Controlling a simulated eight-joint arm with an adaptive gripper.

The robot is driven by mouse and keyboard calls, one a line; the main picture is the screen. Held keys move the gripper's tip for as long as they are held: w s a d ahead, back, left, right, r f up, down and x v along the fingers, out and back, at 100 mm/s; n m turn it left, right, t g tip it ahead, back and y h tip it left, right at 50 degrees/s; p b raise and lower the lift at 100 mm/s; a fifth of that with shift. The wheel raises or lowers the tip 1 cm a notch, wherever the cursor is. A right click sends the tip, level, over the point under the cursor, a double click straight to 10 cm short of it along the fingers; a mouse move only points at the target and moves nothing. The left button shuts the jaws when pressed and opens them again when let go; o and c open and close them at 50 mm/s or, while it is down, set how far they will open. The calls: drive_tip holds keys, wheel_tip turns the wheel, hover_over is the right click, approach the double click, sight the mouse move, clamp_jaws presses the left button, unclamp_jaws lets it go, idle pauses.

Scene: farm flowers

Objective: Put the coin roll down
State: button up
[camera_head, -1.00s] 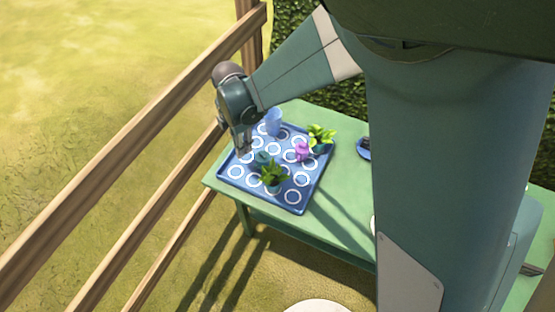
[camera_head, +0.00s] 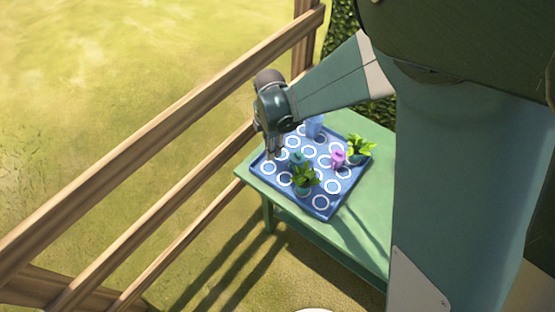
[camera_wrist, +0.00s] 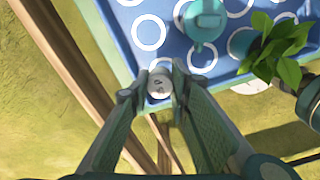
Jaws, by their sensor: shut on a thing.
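My gripper (camera_wrist: 159,85) is shut on the coin roll (camera_wrist: 159,82), whose pale round end with dark marks shows between the fingertips in the wrist view. In that view it overlaps the near edge of the blue tray (camera_wrist: 118,22), which has white rings. In the head view my gripper (camera_head: 271,157) is over the left part of the tray (camera_head: 335,212). The coin roll cannot be made out there. I cannot tell whether it touches the tray.
On the tray stand a teal item (camera_head: 296,158), a leafy potted plant (camera_head: 305,180), a pink item (camera_head: 338,157), another plant (camera_head: 360,147) and a light blue cup (camera_head: 315,125). The tray's front-left rings look free. A wooden fence (camera_head: 170,130) runs beside the green table (camera_head: 350,235).

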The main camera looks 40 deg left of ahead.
sight(272, 164)
drive_tip(key=shift+f, duration=1.45)
drive_tip(key=shift+f+b, duration=0.5)
drive_tip(key=shift+f, duration=1.35)
drive_tip(key=shift+f, duration=0.1)
drive_tip(key=o, duration=0.9)
drive_tip(key=shift+o, duration=0.2)
wheel_tip(272, 164, up, 12)
drive_tip(key=shift+d+r+p, duration=0.1)
drive_tip(key=shift+r+p, duration=0.05)
drive_tip(key=shift+p, duration=0.8)
drive_tip(key=shift+d, duration=0.1)
